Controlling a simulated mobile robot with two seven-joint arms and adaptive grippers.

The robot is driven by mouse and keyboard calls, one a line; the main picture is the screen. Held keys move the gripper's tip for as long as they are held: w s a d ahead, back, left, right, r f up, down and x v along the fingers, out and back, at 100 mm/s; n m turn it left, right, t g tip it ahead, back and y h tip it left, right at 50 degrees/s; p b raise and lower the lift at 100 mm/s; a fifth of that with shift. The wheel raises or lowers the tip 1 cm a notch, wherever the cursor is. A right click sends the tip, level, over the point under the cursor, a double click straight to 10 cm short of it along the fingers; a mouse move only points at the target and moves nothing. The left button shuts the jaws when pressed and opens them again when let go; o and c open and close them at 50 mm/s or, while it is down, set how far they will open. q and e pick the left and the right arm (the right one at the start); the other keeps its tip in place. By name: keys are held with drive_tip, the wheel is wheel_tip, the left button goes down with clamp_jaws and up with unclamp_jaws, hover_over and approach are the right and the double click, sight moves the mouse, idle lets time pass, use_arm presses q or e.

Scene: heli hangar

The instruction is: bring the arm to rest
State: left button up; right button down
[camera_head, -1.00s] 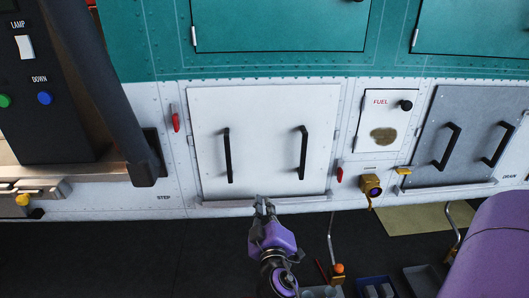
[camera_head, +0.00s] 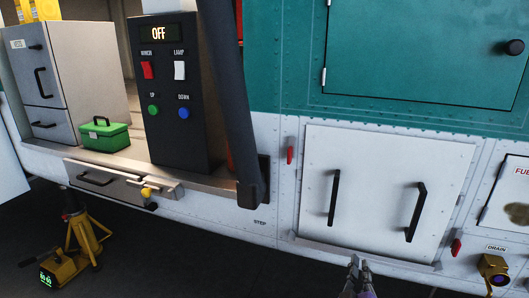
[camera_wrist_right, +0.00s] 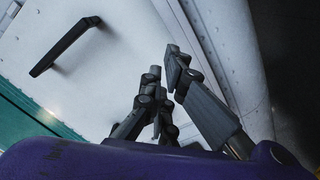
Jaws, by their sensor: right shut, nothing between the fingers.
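My right gripper (camera_head: 357,272) shows at the bottom edge of the head view, a purple arm with dark fingers. It is in front of the lower edge of a white panel (camera_head: 385,165) with two black handles. In the right wrist view the fingers (camera_wrist_right: 165,68) are close together with nothing between them. A black handle (camera_wrist_right: 65,47) and the white panel surface (camera_wrist_right: 115,45) show beyond them. I cannot tell the exact gap to the panel. My left gripper is not in view.
A black control box (camera_head: 178,95) reading OFF stands on the ledge, beside a green case (camera_head: 105,137) and a grey cabinet (camera_head: 85,75). A yellow jack (camera_head: 80,240) stands on the dark floor (camera_head: 190,265). A brass drain fitting (camera_head: 494,270) sticks out at right.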

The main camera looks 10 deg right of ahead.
drive_tip(key=s+a+f+m+g+y+p, duration=0.15)
drive_tip(key=s+a+f+y+p, duration=0.25)
drive_tip(key=s+a+f+y, duration=0.4)
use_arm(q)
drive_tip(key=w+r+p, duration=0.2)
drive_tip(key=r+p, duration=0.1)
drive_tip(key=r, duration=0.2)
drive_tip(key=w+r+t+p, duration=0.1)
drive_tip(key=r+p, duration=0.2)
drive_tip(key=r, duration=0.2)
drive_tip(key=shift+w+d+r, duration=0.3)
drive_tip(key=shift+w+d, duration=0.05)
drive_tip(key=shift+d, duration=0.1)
use_arm(e)
drive_tip(key=s+a+f+g+y, duration=0.1)
drive_tip(key=s+a+f+g, duration=0.1)
drive_tip(key=s, duration=1)
drive_tip(key=s+a+f+g+y, duration=0.1)
drive_tip(key=s+a+f+g, duration=0.2)
drive_tip(key=s+f, duration=0.4)
drive_tip(key=s+a+m, duration=0.1)
drive_tip(key=s, duration=0.5)
drive_tip(key=shift+a, duration=0.25)
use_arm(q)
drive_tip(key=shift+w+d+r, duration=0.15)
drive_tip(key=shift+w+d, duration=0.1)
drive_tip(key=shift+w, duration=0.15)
use_arm(e)
drive_tip(key=shift+f, duration=0.1)
